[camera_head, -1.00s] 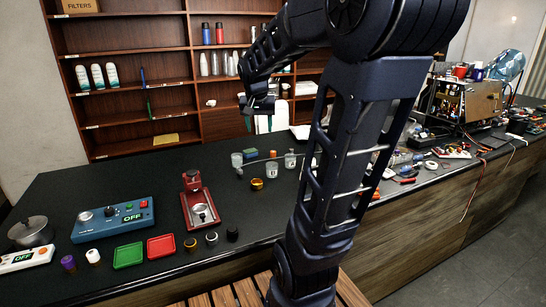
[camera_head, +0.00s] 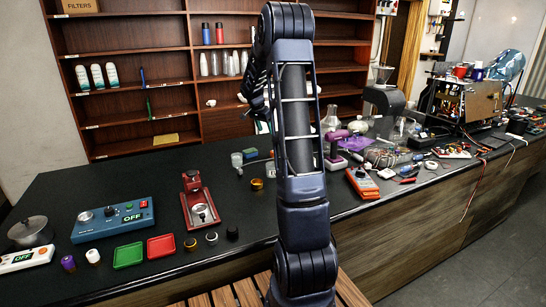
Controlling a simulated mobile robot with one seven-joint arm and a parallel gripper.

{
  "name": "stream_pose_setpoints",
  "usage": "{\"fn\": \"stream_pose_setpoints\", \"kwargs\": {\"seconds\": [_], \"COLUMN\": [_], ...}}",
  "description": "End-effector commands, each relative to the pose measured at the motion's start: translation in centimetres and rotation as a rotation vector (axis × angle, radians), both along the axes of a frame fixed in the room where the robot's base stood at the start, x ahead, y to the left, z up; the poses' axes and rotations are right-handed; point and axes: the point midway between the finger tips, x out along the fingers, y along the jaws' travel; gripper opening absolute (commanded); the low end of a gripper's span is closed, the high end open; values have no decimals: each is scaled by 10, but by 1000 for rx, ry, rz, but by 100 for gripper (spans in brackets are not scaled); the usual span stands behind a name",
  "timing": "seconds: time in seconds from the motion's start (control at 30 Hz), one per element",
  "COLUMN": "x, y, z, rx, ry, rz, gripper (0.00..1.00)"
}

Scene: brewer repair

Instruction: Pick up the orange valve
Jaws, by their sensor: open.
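I cannot tell for sure which piece is the orange valve. A small orange-gold ring-like piece (camera_head: 257,184) lies on the black counter left of my arm. A similar dark piece with an orange-gold top (camera_head: 190,244) stands at the counter's front edge, beside a pale-topped one (camera_head: 211,238) and a black one (camera_head: 232,233). My gripper (camera_head: 257,113) is high above the back of the counter, partly hidden behind my own upright arm. It is open, with nothing seen in it, and well apart from both orange-gold pieces.
The black counter (camera_head: 130,190) holds a red stand (camera_head: 199,205), a blue control box (camera_head: 113,220), a green tray (camera_head: 128,256) and a red tray (camera_head: 161,246). An orange meter (camera_head: 362,184) and clutter lie right of my arm. Shelves (camera_head: 130,75) stand behind.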

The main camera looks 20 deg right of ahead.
Motion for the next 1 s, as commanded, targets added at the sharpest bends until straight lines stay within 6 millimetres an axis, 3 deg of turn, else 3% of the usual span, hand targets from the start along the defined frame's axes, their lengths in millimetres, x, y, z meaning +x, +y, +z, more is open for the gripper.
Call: {"fn": "stream_pose_setpoints", "kwargs": {"seconds": [0.1,0.3,0.57,1.0], "x": [26,52,60,65], "y": [-19,-40,-49,-66], "z": [-29,-62,-78,-124], "rx": [-5,-12,-14,-14], "ry": [-4,-18,-25,-24], "rz": [-71,-156,-184,-182], "gripper": [55,55,55,55]}}
